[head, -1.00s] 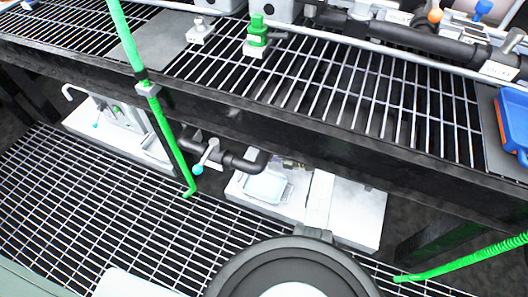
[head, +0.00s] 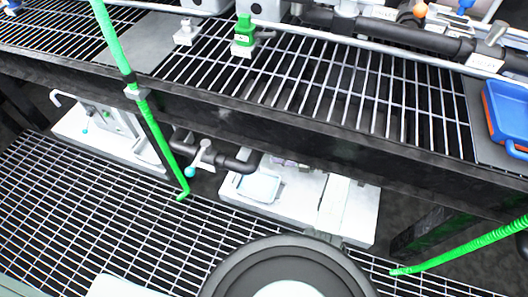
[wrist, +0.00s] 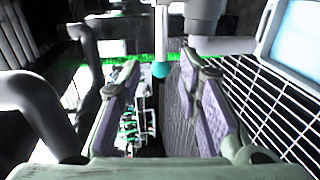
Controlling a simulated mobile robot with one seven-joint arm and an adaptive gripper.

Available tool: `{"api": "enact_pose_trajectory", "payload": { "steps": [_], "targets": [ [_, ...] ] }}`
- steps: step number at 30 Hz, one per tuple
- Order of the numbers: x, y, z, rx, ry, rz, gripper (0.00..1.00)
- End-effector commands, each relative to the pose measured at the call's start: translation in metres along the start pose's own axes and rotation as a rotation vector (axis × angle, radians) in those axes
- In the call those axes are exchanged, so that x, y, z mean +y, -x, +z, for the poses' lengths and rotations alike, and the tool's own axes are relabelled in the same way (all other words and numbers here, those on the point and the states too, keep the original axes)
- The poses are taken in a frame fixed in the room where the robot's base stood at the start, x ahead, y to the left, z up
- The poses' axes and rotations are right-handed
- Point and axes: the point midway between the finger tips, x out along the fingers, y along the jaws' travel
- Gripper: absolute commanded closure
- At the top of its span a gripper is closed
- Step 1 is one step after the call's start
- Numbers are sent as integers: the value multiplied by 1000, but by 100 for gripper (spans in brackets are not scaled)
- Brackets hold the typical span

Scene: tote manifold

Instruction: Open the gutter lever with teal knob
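The gutter lever is a pale rod on a dark pipe under the bench, ending in a teal knob (head: 190,171) in the head view. In the wrist view the lever rod (wrist: 161,35) hangs down from the top, with the teal knob (wrist: 160,69) at its lower end. My gripper (wrist: 160,75) shows in the wrist view with its two purple-grey fingers apart. The knob appears between the fingertips, with gaps on both sides. I cannot tell how far ahead of the fingertips it is. My gripper is not visible in the head view.
A dark pipe (wrist: 40,100) runs close to my gripper's left in the wrist view. A screen-like panel (wrist: 298,35) is at upper right. The bench edge (head: 300,140) overhangs the lever. A green pole (head: 160,135) stands just left of it. Another teal knob (head: 85,131) is farther left.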

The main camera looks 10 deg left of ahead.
Motion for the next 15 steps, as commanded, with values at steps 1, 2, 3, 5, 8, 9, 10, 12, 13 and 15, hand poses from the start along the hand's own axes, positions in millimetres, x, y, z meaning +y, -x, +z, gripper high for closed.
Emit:
{"api": "enact_pose_trajectory", "payload": {
  "steps": [1, 2, 3, 5, 8, 9, 10, 12, 13, 15],
  "targets": [
    [0, 10, 1, -3, 0, -1, 68],
    [0, 15, 1, -3, 1, -1, 68],
    [0, 20, 1, -2, 1, -1, 68],
    [1, 27, 1, -2, 2, 0, 68],
    [1, 34, 1, 0, 2, 0, 68],
    [1, 35, 1, 0, 2, 0, 68],
    [1, 36, 0, 0, 2, 0, 68],
    [1, 36, 0, 1, 2, 0, 68],
    [1, 36, 0, 1, 2, 0, 68],
    [1, 36, 0, 1, 2, 0, 68]
  ]
}}
